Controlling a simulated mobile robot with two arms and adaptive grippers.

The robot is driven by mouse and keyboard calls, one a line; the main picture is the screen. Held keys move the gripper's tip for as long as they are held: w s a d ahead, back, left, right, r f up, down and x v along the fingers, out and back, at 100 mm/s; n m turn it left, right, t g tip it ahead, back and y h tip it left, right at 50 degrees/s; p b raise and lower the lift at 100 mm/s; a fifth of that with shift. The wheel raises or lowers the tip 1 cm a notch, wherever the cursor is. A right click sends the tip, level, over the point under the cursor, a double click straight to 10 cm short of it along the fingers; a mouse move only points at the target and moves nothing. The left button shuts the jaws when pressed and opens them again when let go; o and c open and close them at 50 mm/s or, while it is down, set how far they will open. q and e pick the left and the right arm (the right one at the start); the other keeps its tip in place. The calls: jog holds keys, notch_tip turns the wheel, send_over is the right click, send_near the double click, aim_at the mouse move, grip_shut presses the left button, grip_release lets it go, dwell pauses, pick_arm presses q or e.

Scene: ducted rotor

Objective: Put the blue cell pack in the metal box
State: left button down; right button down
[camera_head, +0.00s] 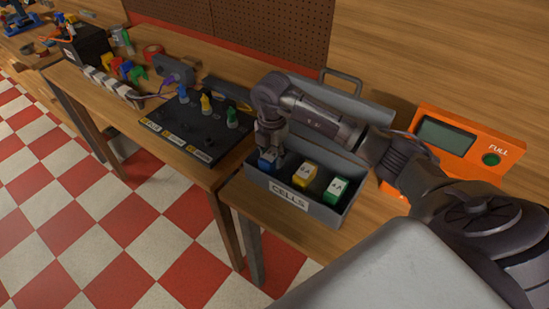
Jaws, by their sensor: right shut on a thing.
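The open grey metal box (333,212) stands on the wooden bench, with a "CELLS" label on its front and its lid (340,100) raised behind. My right gripper (269,152) points down at the box's left end and is shut on the blue cell pack (266,164). The blue pack shows at the left end of the box opening, left of a yellow pack (304,175) and a green pack (335,189). I cannot tell whether it touches the box floor. The fingers hide part of it. My left gripper is not in view.
An orange device (472,158) marked "FULL" stands right of the box. A black board (185,140) with blue, yellow and green pieces lies to the left. Further left are a power strip (110,84), coloured clips and a black box (82,46).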

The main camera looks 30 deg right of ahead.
aim_at(272, 163)
notch_tip(272, 163, down, 2)
jog(key=shift+f+p, duration=0.2)
jog(key=shift+p, duration=0.15)
jog(key=shift+f, duration=0.5)
jog(key=shift+f, duration=0.1)
jog(key=c, duration=0.7)
grip_release()
jog(key=shift+o, duration=0.2)
